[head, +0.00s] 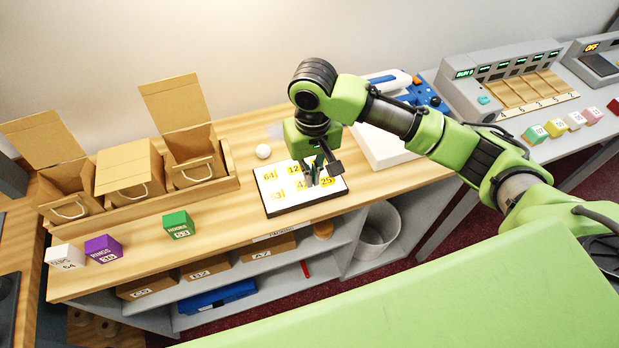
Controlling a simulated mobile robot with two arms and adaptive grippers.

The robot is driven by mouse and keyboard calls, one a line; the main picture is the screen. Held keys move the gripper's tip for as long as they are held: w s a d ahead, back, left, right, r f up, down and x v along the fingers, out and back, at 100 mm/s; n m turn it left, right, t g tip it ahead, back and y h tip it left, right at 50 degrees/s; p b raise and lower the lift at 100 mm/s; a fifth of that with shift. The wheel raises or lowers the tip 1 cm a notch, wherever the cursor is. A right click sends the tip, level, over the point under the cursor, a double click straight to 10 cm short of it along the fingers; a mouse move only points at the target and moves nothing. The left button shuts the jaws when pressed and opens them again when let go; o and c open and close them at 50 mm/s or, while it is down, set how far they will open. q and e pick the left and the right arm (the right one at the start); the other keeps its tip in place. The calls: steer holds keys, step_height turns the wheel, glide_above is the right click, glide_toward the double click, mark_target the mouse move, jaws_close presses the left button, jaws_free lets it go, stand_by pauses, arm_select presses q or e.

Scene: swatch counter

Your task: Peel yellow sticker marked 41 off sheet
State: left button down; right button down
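The white sticker sheet (278,206) lies on the wooden counter, with several yellow numbered stickers in two rows. I read 64, 12, 53 and 25. A yellow sticker (301,186) in the middle of the front row shows a 4; its second digit is hidden by my gripper, so I cannot confirm 41. My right gripper (312,177) points down over the middle of the sheet, right at this sticker. Whether its fingertips touch the sheet, and whether they are open or shut, is too small to tell. My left gripper is not in view.
A white and blue device (385,145) stands behind my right arm.

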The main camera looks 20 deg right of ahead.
steer(key=s+a+r+p, duration=0.1)
steer(key=s+r+p, duration=0.4)
steer(key=s+r, duration=0.5)
steer(key=shift+s+a+p, duration=0.25)
steer(key=shift+s+p, duration=0.05)
steer(key=shift+s, duration=0.05)
stand_by(0.4)
